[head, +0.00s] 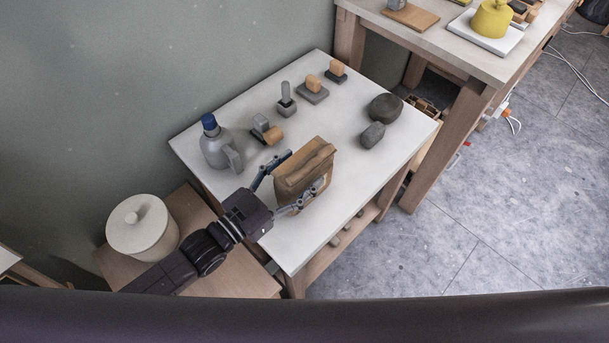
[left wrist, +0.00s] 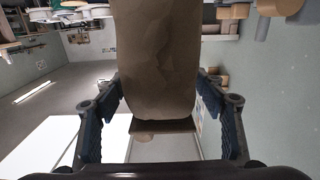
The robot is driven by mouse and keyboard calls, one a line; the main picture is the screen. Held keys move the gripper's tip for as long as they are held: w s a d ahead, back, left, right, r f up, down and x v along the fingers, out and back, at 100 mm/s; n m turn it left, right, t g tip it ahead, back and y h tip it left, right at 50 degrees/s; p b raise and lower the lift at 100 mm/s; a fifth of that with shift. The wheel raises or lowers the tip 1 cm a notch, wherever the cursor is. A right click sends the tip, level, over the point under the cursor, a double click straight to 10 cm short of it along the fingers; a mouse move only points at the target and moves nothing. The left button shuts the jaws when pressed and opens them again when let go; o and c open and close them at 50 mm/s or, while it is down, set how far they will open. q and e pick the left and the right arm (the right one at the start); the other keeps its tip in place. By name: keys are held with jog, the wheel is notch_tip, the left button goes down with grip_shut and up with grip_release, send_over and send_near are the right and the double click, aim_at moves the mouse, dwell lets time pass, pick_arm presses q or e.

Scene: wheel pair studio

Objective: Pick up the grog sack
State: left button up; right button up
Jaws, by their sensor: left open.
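The grog sack (head: 303,177) is a brown bag with a folded top, standing on the white table (head: 350,75). My left gripper (head: 285,181) is open, with one finger on each side of the sack. In the left wrist view the sack (left wrist: 158,60) fills the middle between the two blue-padded fingers of the left gripper (left wrist: 160,135). A gap shows between each finger and the sack there. The sack's lower part is partly hidden by the near finger in the head view. My right gripper is not in view.
A grey jug with a blue cap (head: 216,148) stands left of the sack. A lidded white pot (head: 140,228) stands on a lower wooden surface at left. The table's right front area is clear.

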pick_arm(q)
jog(key=shift+x, duration=1)
jog(key=c, duration=1.1)
grip_shut()
jog(key=shift+w+r, duration=0.1)
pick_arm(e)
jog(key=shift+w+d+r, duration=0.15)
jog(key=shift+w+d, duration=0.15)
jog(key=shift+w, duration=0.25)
